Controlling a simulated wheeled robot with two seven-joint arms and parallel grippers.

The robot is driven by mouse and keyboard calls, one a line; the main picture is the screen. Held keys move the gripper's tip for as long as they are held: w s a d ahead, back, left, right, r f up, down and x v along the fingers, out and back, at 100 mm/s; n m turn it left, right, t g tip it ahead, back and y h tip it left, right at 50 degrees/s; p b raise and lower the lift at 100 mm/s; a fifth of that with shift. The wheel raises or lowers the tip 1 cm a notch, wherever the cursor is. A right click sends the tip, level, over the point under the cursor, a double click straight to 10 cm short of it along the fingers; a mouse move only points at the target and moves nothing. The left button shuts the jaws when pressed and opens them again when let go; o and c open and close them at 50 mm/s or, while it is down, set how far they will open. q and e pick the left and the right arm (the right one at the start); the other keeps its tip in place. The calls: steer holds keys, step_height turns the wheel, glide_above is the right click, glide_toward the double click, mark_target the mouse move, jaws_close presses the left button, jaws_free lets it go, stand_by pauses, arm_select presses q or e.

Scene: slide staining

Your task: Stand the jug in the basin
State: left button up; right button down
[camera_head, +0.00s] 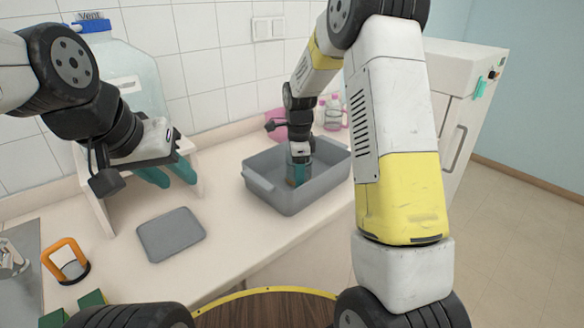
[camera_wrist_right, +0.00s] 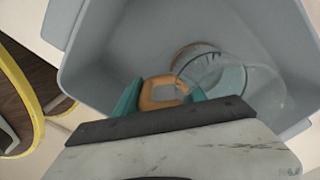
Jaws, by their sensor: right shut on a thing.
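The grey basin (camera_head: 281,196) stands on the counter; its inside fills much of the right wrist view (camera_wrist_right: 130,45). The jug (camera_wrist_right: 225,78) is clear, with an orange handle. My right gripper (camera_head: 299,172) reaches down into the basin. Its teal fingers are shut on the jug's handle, as the right wrist view (camera_wrist_right: 165,98) shows. The jug is within the basin's walls; I cannot tell whether it touches the floor. In the head view the gripper mostly hides it. My left gripper (camera_head: 168,174) is open and empty, above the counter at the left.
A grey flat mat (camera_head: 171,234) lies left of the basin. An orange-handled item (camera_head: 67,262) stands at the far left. A large blue-capped container (camera_head: 135,62) on a white stand (camera_head: 95,200) is behind my left gripper. Pink bottles (camera_head: 333,112) stand behind the basin.

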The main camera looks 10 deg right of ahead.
steer(key=shift+f, duration=0.2)
steer(key=c, duration=0.7)
jaws_free()
step_height(320, 180, up, 12)
steer(key=shift+r, duration=0.1)
steer(key=s+d+r+n+t+y, duration=0.1)
steer(key=s+d+r+n+t, duration=0.1)
steer(key=s+r+n, duration=0.4)
steer(key=shift+s+d+r+n+t+y, duration=0.2)
steer(key=shift+s+r+n+t, duration=0.4)
steer(key=shift+s+n, duration=2.2)
steer(key=shift+s+d+r+n+t+y, duration=0.25)
steer(key=shift+s+n+t, duration=0.95)
steer(key=shift+s, duration=2.85)
steer(key=shift+s+d+r+n+t+y, duration=0.15)
steer(key=shift+s+r+n+t, duration=0.25)
steer(key=shift+s+n, duration=2.6)
